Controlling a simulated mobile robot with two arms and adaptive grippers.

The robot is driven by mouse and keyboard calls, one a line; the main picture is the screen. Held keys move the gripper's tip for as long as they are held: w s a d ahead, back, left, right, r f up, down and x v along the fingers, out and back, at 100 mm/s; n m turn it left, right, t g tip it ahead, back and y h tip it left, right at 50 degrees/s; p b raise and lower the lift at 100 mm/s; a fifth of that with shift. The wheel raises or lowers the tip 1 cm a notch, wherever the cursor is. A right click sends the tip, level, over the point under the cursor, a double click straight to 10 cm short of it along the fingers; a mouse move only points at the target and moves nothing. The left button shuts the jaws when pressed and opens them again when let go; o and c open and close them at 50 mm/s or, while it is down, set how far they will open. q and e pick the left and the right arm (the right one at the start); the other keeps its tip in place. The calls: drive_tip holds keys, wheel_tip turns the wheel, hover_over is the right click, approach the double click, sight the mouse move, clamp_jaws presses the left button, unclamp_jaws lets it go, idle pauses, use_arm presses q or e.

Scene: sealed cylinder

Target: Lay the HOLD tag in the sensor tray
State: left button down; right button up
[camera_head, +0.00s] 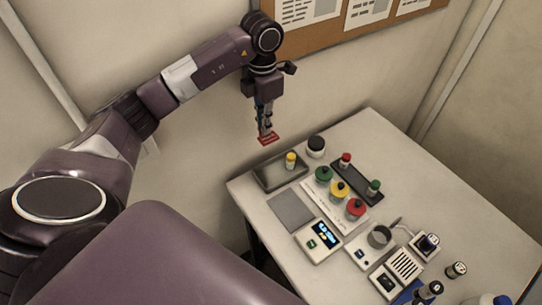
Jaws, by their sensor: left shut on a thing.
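My left gripper (266,130) points down and is shut on a small flat red tag (267,139), which I take to be the HOLD tag; its lettering is too small to read. The gripper holds it in the air near the wall, by the table's back left corner. Below and a little right is a dark grey tray (268,181) with a yellow-topped item (291,160) in it. A narrow black tray (357,187) holds a red-topped and a green-topped item. I cannot tell which is the sensor tray. My right gripper is not in view.
The white table (440,197) also bears a white rack (330,209) of colored-capped jars, a black-topped jar (316,147), a grey mat (290,211), a lit display device (318,241) and several instruments at front right. The wall and corkboard (345,34) stand behind.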

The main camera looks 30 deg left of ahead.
use_arm(q)
drive_tip(key=b, duration=0.8)
hover_over(265, 175)
wheel_tip(265, 175, down, 14)
drive_tip(key=shift+f, duration=0.15)
drive_tip(key=shift+s+f+b, duration=0.1)
drive_tip(key=shift+f+b, duration=0.5)
drive_tip(key=shift+f, duration=0.1)
wheel_tip(265, 175, down, 4)
drive_tip(key=b, duration=0.2)
drive_tip(key=shift+b, duration=0.3)
drive_tip(key=shift+r, duration=0.1)
drive_tip(key=shift+f, duration=0.2)
drive_tip(key=c, duration=2.4)
unclamp_jaws()
drive_tip(key=shift+r, duration=0.1)
